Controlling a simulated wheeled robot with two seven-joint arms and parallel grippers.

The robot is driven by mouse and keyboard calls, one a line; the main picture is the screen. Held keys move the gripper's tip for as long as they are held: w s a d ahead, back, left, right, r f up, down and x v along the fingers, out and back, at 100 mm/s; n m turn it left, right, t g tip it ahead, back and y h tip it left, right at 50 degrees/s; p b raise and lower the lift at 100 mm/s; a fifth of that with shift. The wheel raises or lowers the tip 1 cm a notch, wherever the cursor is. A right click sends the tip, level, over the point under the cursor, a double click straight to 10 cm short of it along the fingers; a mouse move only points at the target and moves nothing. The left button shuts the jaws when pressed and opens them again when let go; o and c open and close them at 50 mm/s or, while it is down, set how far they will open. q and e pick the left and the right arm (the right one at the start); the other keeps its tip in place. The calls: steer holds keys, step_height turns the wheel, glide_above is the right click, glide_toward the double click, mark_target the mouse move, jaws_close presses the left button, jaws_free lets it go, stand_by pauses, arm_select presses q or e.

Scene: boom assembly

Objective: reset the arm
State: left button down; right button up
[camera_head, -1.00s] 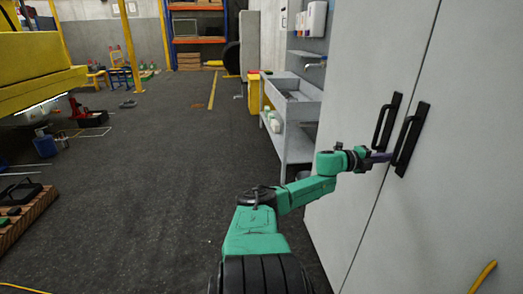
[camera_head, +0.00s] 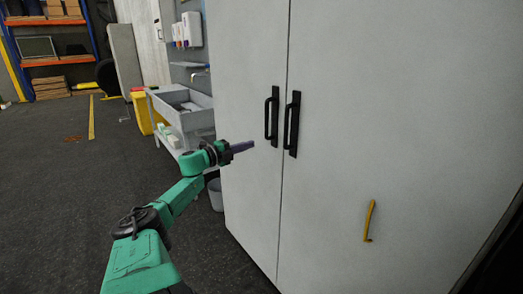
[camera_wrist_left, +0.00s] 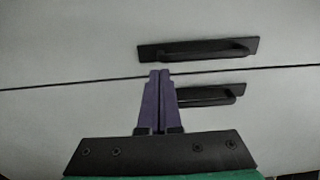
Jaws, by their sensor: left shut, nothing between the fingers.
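My left arm is green and reaches in from the lower left in the head view. Its gripper (camera_head: 242,147) is shut and empty, in front of the grey cabinet (camera_head: 345,60), left of the door handles. In the left wrist view the purple fingers (camera_wrist_left: 159,75) are pressed together, with their tips at the seam between the doors. Two black handles sit side by side on the doors, the left handle (camera_head: 272,116) and the right handle (camera_head: 292,123). Both handles also show in the left wrist view, one (camera_wrist_left: 198,49) beyond the fingertips and one (camera_wrist_left: 210,95) partly behind the fingers. My right gripper is not in view.
A grey sink unit (camera_head: 181,104) stands left of the cabinet, with a yellow bin (camera_head: 142,112) beside it and a grey bucket (camera_head: 215,194) on the floor. A yellow curved bar (camera_head: 369,220) shows before the right door. Open dark floor lies to the left.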

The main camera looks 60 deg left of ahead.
arm_select(q)
steer(key=shift+s+a, duration=0.35)
steer(key=shift+s, duration=0.15)
